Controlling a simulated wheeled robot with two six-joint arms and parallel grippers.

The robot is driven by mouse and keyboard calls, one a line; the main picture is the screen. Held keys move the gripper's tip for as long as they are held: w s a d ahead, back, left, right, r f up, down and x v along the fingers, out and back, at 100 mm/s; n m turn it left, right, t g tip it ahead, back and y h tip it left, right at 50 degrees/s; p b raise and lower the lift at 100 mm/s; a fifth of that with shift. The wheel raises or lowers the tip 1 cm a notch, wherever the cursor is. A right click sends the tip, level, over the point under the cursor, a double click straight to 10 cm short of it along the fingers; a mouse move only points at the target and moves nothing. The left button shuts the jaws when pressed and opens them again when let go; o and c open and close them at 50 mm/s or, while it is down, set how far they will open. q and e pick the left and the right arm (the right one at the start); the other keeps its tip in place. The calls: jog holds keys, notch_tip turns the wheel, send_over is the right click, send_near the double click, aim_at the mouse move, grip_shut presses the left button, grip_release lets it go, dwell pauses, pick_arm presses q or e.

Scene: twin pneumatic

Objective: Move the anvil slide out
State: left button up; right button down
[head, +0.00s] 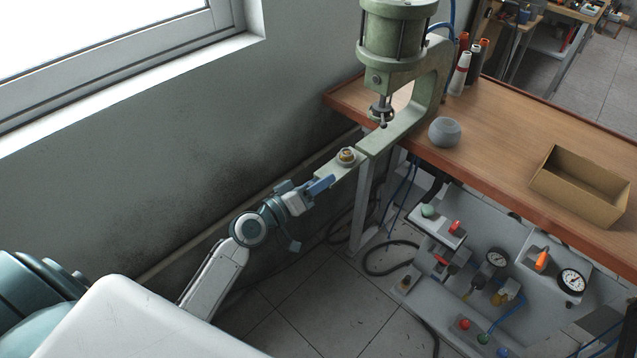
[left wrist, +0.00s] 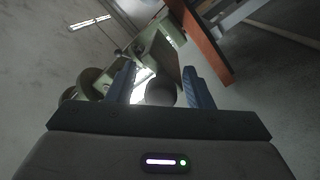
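The green pneumatic press (head: 400,45) stands at the left end of the workbench. Its pale green anvil slide (head: 337,170) sticks out toward the lower left, past the bench edge, with a brass-coloured round piece (head: 346,155) on it. My left gripper (head: 321,185) is at the slide's near end in the head view; whether it touches is hidden. The left wrist view shows its two blue fingers (left wrist: 161,88) apart, with a dark rounded thing (left wrist: 160,92) showing between them; I cannot tell what it is or how near. My right gripper is not in view.
A grey dome (head: 445,131), a cardboard box (head: 580,187) and several spools (head: 466,65) stand on the wooden bench (head: 510,135). Gauges and valves sit on a grey panel (head: 470,265) below. The wall (head: 190,150) is close behind my left arm. Hoses hang under the slide.

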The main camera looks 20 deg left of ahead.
pick_arm(q)
jog(key=shift+s+a+f, duration=0.2)
jog(key=shift+s+a, duration=0.05)
jog(key=shift+s, duration=0.25)
jog(key=b+v, duration=0.3)
jog(key=v, duration=0.6)
jog(key=shift+s+r, duration=0.25)
jog(key=shift+s, duration=0.1)
jog(key=shift+a, duration=0.1)
jog(key=shift+f, duration=0.1)
